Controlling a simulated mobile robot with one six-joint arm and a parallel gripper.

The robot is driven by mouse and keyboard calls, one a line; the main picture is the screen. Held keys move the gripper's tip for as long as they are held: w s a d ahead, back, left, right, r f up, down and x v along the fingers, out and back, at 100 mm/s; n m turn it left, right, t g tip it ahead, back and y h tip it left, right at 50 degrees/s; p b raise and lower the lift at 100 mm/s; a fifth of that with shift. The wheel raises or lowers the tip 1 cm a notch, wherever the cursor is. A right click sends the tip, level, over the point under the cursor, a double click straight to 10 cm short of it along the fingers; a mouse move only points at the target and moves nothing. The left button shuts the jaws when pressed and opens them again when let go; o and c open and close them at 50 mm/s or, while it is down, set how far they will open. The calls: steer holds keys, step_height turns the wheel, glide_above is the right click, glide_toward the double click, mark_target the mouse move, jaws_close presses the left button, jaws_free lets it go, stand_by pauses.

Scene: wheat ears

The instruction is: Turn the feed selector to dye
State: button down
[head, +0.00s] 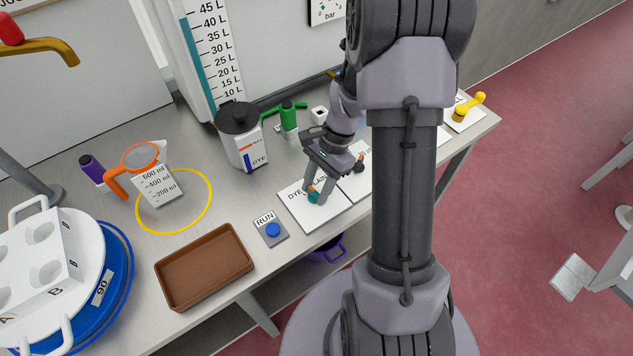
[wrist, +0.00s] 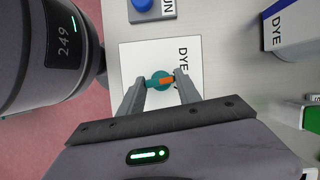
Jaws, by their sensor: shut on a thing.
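The feed selector is a teal knob with an orange mark, on a white plate (head: 338,216) lettered DYE and a partly covered word ending in "LAIN". The knob shows in the head view (head: 313,198) and the wrist view (wrist: 160,88). My gripper (head: 316,193) reaches down to it, its fingers at either end of the knob's handle and shut on it. In the wrist view my gripper (wrist: 161,82) hides the plate's lower part. There the orange mark lies toward the lettered side, below DYE; its exact setting is hard to tell.
A RUN button box (head: 273,235) and a brown tray (head: 162,273) stand to the left. A dark-lidded DYE container (head: 241,140) and a green tap (head: 288,117) stand behind. A second white plate (head: 357,183) is close on the right.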

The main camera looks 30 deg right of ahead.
steer(key=shift+w+n+g+h+p, duration=0.1)
steer(key=shift+n+g+h+p, duration=0.2)
steer(key=shift+n+p, duration=0.55)
steer(key=shift+w+n+g+h+p, duration=0.1)
steer(key=shift+n+g+p, duration=0.3)
steer(key=shift+n, duration=0.85)
steer(key=c, duration=0.8)
jaws_free()
steer(key=shift+s, duration=0.1)
steer(key=shift+c, duration=0.2)
steer(key=p+v, duration=0.5)
steer(key=v, duration=1.2)
steer(key=shift+w+r, duration=0.15)
steer(key=shift+w, duration=0.05)
